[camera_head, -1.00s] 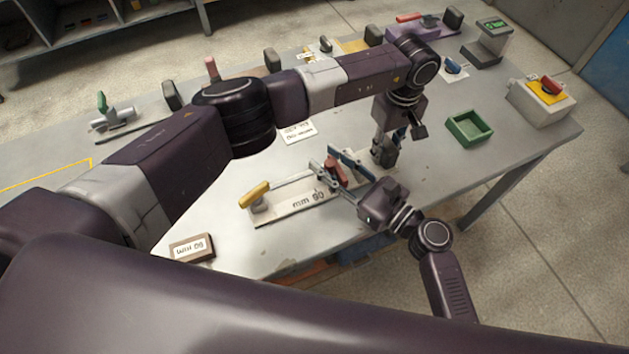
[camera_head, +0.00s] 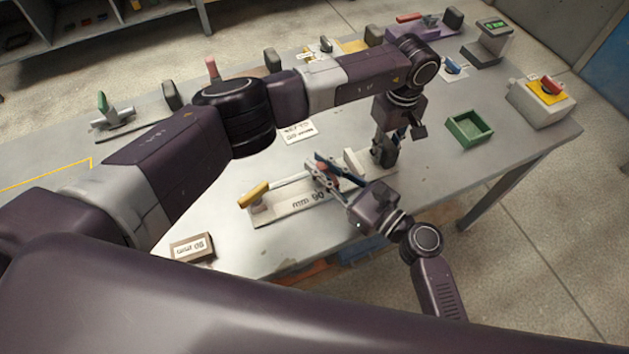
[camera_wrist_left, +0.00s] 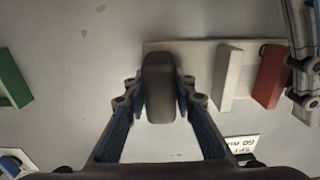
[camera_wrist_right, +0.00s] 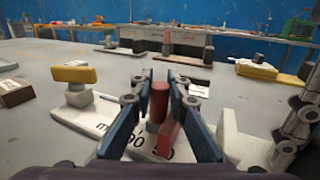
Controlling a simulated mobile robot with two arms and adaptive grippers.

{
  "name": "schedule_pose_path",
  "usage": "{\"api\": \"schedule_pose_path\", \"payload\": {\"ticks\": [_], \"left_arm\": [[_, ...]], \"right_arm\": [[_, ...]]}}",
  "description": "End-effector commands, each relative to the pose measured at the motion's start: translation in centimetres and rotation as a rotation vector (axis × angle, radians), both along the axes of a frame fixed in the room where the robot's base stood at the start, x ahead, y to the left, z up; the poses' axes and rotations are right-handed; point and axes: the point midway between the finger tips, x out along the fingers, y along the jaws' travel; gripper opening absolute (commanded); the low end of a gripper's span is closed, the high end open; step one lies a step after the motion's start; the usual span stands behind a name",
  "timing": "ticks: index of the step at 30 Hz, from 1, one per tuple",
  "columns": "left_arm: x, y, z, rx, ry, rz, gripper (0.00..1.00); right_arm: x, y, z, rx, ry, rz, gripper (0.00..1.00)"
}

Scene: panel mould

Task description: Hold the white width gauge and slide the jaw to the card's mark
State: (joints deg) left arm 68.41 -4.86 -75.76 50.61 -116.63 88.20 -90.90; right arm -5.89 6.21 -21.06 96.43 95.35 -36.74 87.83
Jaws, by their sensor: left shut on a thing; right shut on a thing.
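The white width gauge (camera_head: 290,211) lies on the grey table, with printed numbers along its front and a yellow end piece (camera_head: 253,195) at its left. My left gripper (camera_head: 384,150) is shut on the dark upright grip (camera_wrist_left: 160,85) at the gauge's right end. My right gripper (camera_head: 324,170) is shut on the red post (camera_wrist_right: 158,100) of the sliding jaw, along the gauge's middle. The red jaw also shows in the left wrist view (camera_wrist_left: 268,76). The white card (camera_head: 298,132) lies behind the gauge; its small text is hard to read. My fingers hide part of the scale.
A brown labelled block (camera_head: 192,247) lies left of the gauge near the front edge. A green tray (camera_head: 470,128) and a grey box with a red knob (camera_head: 541,98) stand to the right. Other fixtures line the far edge. Bare table lies between the gauge and green tray.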

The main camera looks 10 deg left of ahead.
Motion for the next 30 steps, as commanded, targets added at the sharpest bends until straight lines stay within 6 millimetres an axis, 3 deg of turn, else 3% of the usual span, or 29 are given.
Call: {"api": "schedule_pose_path", "payload": {"ticks": [3,4,9,20,30], "left_arm": [[0.1,-0.1,0.1,-0.003,-0.003,-0.002,0.00],[0.1,-0.1,0.1,-0.003,-0.003,-0.003,0.00],[0.1,-0.1,0.1,-0.003,-0.003,-0.002,0.00],[0.0,-0.1,0.1,-0.002,-0.002,-0.002,0.00],[0.0,-0.1,0.0,-0.002,-0.001,-0.002,0.00]], "right_arm": [[-0.1,0.1,0.0,0.001,0.000,0.003,0.00],[-0.1,0.1,0.0,0.001,0.000,0.003,0.17],[0.0,0.0,0.0,0.001,0.000,0.002,0.34],[-0.3,-0.7,-0.1,0.000,0.001,0.000,0.34],[-3.9,-6.3,-0.2,-0.002,0.005,0.000,0.34]]}}
